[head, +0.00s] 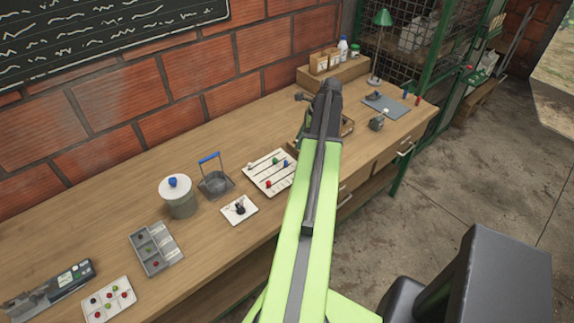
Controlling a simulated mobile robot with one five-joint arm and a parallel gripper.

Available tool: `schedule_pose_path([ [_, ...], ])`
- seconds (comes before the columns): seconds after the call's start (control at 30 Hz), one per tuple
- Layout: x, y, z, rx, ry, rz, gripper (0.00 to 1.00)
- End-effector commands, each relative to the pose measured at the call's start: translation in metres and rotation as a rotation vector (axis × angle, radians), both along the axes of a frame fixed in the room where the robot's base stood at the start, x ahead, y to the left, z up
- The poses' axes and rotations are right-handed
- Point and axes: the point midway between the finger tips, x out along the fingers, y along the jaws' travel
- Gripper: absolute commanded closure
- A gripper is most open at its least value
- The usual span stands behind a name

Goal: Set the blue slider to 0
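A white slider panel (259,181) lies on the workbench, left of my arm. It has several dark slots with coloured knobs. The blue slider knob (285,163) is toward the panel's right side, near my arm. A green knob (275,160) and a red knob (268,184) are on other slots. Any scale marks are too small to read. My green arm reaches up across the picture, and its dark end with my gripper (304,98) is beyond the panel, apart from it. The fingers are mostly hidden, so their opening does not show.
The wooden workbench (110,205) runs along a brick wall. A lidded canister (178,200), a blue-handled basket (215,182) and a small switch plate (239,210) stand left of the panel. A wooden box shows partly behind my arm. A lamp (382,20) stands farther back. Floor (480,190) is clear at right.

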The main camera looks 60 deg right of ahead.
Motion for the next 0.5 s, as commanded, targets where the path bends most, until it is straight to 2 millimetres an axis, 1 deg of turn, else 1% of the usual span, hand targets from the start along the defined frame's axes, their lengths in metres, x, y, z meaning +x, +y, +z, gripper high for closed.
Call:
schedule_pose_path([
  [0.03, 0.005, 0.003, -0.022, 0.0, 0.0, 0.003, 0.62],
  [0.1, 0.011, 0.006, -0.037, 0.0, 0.0, 0.003, 0.62],
  [0.4, 0.035, 0.018, -0.097, -0.001, -0.001, 0.006, 0.62],
  [0.5, 0.041, 0.021, -0.108, -0.001, 0.0, 0.007, 0.62],
])
